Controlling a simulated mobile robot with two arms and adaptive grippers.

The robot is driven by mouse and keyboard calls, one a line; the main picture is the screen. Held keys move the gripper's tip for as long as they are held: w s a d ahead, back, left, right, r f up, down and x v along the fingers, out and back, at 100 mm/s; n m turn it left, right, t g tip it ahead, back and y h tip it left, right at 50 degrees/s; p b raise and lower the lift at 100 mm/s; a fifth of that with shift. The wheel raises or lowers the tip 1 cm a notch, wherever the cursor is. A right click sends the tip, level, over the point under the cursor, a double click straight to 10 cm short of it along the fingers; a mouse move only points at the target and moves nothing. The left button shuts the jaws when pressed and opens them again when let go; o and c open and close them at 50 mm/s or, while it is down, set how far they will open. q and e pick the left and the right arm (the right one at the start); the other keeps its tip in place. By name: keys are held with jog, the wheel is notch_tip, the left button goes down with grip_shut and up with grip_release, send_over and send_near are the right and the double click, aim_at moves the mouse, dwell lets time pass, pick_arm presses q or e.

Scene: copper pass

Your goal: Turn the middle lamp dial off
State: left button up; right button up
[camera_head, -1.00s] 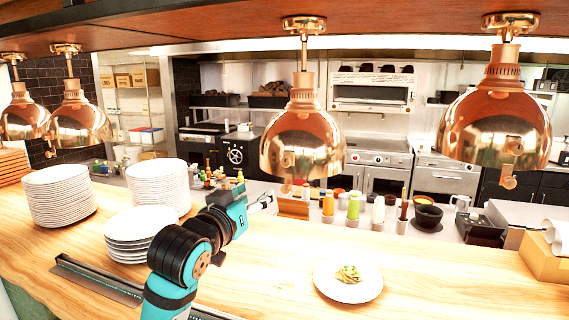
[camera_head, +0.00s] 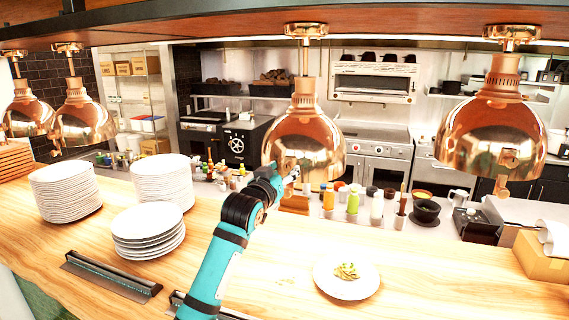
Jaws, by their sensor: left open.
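The middle copper lamp (camera_head: 306,135) hangs from the wooden shelf above the counter. Its small copper dial is at the lower rim, where my left gripper now covers most of it. My left gripper (camera_head: 293,178) is raised to that lower rim, at the end of my teal arm. It is open, small in the view and overlaps the lamp's lower front. I cannot tell whether it touches the dial. My right gripper is out of view.
A right copper lamp (camera_head: 495,135) and a left one (camera_head: 82,120) hang alongside. Plate stacks (camera_head: 66,190) stand on the wooden counter (camera_head: 415,270) at left. A plate of pasta (camera_head: 346,287) sits right of my arm. Sauce bottles (camera_head: 353,202) stand behind.

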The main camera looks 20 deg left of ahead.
pick_arm(q)
jog(key=shift+w, duration=0.6)
grip_shut()
